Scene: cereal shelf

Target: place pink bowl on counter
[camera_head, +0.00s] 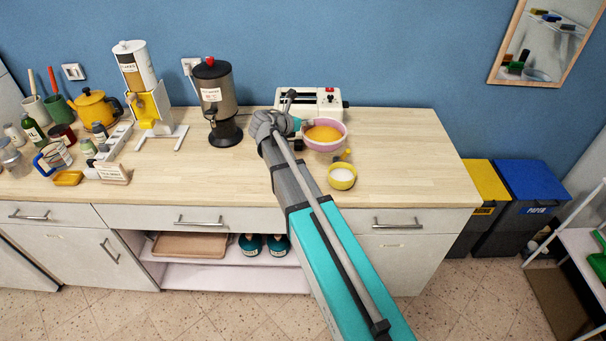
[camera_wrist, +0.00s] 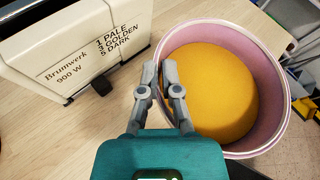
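The pink bowl (camera_head: 343,140) is at the right of the counter (camera_head: 408,160), in front of the toaster, with an orange-yellow filling inside. It fills the right of the wrist view (camera_wrist: 271,62). My gripper (camera_head: 295,124) is at its left rim. In the wrist view the two fingertips (camera_wrist: 159,68) are close together, one on each side of the bowl's wall, and appear shut on it. The bowl's underside is hidden, so I cannot tell whether it touches the counter.
A white toaster (camera_head: 328,101) stands just behind the bowl. A small yellow bowl (camera_head: 342,184) with white contents is in front of it. A dark dispenser (camera_head: 225,105) stands to the left. The counter's right end and the front area left of my arm are clear.

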